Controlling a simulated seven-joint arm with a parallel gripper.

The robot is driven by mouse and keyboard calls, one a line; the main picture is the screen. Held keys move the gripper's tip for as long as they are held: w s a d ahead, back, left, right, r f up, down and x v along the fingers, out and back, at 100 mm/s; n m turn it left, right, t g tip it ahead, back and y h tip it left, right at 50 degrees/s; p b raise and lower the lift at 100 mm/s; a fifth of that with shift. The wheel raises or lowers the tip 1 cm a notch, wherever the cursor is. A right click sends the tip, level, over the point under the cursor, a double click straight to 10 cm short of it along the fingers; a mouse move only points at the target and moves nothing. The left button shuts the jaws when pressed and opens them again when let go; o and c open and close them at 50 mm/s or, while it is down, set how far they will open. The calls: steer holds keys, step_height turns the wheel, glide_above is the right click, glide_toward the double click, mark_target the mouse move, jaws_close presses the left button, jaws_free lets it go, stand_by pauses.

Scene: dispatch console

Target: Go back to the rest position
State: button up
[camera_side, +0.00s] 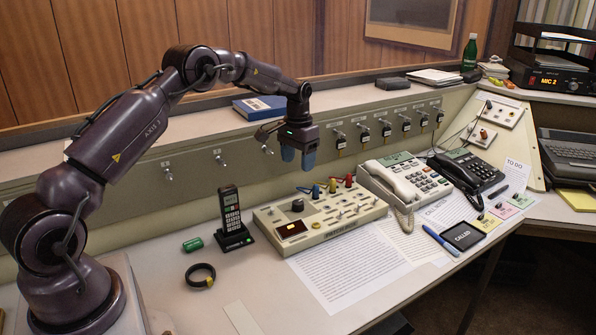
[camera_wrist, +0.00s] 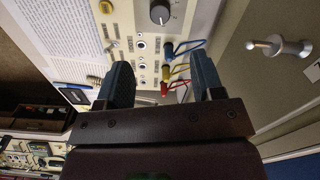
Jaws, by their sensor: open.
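My gripper (camera_side: 298,157) hangs from my arm above the back part of the desk, in front of the row of key hooks. Its two blue-grey fingers point down, stand apart and hold nothing. In the wrist view my gripper (camera_wrist: 163,85) also shows open, with both fingertips near the picture's middle. Below and beyond it lies the beige switch console (camera_side: 335,222), with its knob and coloured plugs, and the console (camera_wrist: 130,25) also shows in the wrist view. The gripper appears clear of the console.
A cordless handset (camera_side: 232,212) stands in a cradle left of the console. A green battery-like cylinder (camera_side: 193,244) and a black ring (camera_side: 201,275) lie nearby. A white telephone (camera_side: 405,185) and a black telephone (camera_side: 466,170) stand right. A blue book (camera_side: 259,107) lies on the ledge behind.

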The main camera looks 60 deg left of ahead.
stand_by(0.3)
steer(key=s+d+r+m+t, duration=0.1)
steer(key=s+d+r+t, duration=0.1)
steer(key=s+d+r, duration=0.4)
steer(key=s+d+r+m+t, duration=0.1)
steer(key=s+d+r, duration=0.5)
steer(key=s, duration=0.8)
steer(key=s+d+r+t, duration=0.2)
steer(key=s+d+r, duration=0.4)
steer(key=s+d, duration=0.4)
steer(key=shift+s+d+r+m+t, duration=0.2)
steer(key=shift+d+r+m+t, duration=0.1)
steer(key=shift+d+m, duration=0.1)
